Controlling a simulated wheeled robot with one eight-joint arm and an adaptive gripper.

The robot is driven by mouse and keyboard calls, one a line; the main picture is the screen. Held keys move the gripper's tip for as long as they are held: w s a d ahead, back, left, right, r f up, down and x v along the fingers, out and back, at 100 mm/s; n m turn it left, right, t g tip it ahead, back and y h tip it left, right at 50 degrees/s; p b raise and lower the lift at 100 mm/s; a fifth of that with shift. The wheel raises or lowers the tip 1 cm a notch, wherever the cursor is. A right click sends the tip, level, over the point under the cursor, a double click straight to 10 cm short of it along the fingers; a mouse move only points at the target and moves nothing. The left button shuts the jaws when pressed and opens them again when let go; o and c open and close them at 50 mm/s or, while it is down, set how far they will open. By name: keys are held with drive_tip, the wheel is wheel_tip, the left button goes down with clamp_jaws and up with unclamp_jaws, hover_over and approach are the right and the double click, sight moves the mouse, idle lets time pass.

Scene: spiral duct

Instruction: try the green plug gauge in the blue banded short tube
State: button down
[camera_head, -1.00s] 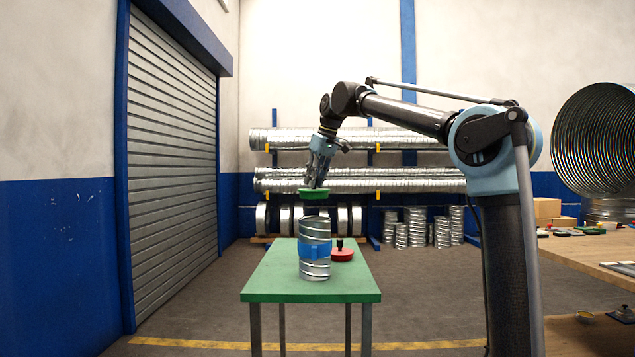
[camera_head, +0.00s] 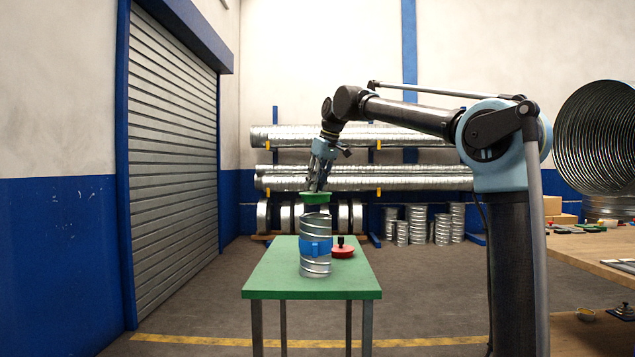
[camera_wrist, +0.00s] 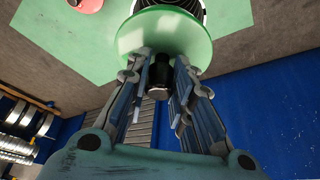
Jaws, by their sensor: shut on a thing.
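The green plug gauge (camera_head: 315,198) is held by its black knob (camera_wrist: 159,77) in my gripper (camera_head: 318,188), whose fingers are shut on the knob. The gauge's green disc (camera_wrist: 190,38) hangs just above the open top of the blue banded short tube (camera_head: 315,262). The tube stands upright on the green table. In the wrist view part of the tube's dark ribbed mouth (camera_wrist: 183,5) shows past the disc's far edge, so the disc is not seen centred there.
A red plug gauge (camera_head: 343,251) with a black knob lies on the green table (camera_head: 270,285), right of and behind the tube. The table's left side is clear. A wooden bench (camera_head: 590,250) with small items stands at the right.

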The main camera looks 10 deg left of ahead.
drive_tip(key=shift+f, duration=2.15)
drive_tip(key=shift+s+f, duration=0.1)
drive_tip(key=shift+f, duration=1.25)
idle(2.2)
drive_tip(key=c, duration=1.3)
unclamp_jaws()
drive_tip(key=v, duration=1.2)
drive_tip(key=shift+f, duration=0.1)
